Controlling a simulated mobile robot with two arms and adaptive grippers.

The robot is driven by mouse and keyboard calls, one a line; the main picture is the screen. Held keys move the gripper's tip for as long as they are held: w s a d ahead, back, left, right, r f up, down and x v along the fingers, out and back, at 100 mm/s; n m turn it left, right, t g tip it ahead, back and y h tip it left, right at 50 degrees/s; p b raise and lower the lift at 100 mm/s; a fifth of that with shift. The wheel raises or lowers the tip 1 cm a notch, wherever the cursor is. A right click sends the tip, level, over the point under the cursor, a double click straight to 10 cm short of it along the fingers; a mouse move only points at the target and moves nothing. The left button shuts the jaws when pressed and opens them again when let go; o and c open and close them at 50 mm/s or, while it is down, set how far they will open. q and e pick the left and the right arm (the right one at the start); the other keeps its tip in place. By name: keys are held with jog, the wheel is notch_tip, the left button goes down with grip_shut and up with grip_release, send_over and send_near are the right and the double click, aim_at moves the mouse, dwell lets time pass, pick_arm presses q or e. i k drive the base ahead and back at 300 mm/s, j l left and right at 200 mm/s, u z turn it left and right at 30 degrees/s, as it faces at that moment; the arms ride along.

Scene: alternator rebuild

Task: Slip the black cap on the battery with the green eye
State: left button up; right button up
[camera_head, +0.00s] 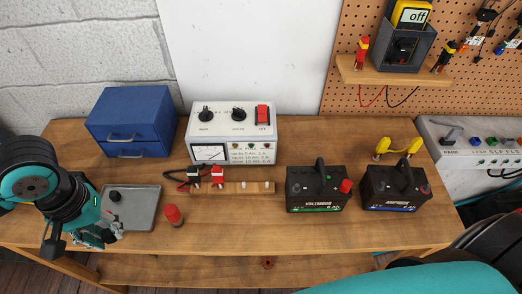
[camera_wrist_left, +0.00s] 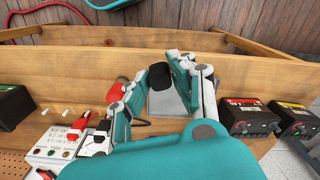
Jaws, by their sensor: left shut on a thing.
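My left gripper (camera_head: 98,236) is low over the table's left front, by the tray. In the left wrist view its fingers (camera_wrist_left: 160,86) are shut on the black cap (camera_wrist_left: 158,75), held at the fingertips above the tray. The battery with the green eye (camera_head: 318,190) stands right of centre, with a green label strip and a handle. A red cap sits on its right post; its left post looks bare. A second battery (camera_head: 395,190) with a blue strip stands to its right. My right gripper is out of view; part of a teal arm of mine shows at bottom right.
A grey tray (camera_head: 145,210) holds a small dark round thing (camera_head: 115,196). A loose red cap (camera_head: 173,215) stands right of it. Behind are a wooden strip (camera_head: 232,188) with clamps, a white charger (camera_head: 233,130) and blue drawers (camera_head: 130,120). The front middle is clear.

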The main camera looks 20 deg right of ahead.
aim_at(309, 188)
jog(key=k+l+z, duration=0.1)
jog(key=z, duration=0.35)
jog(key=k+l+z, duration=0.15)
jog(key=k+z, duration=0.15)
jog(key=z, duration=0.45)
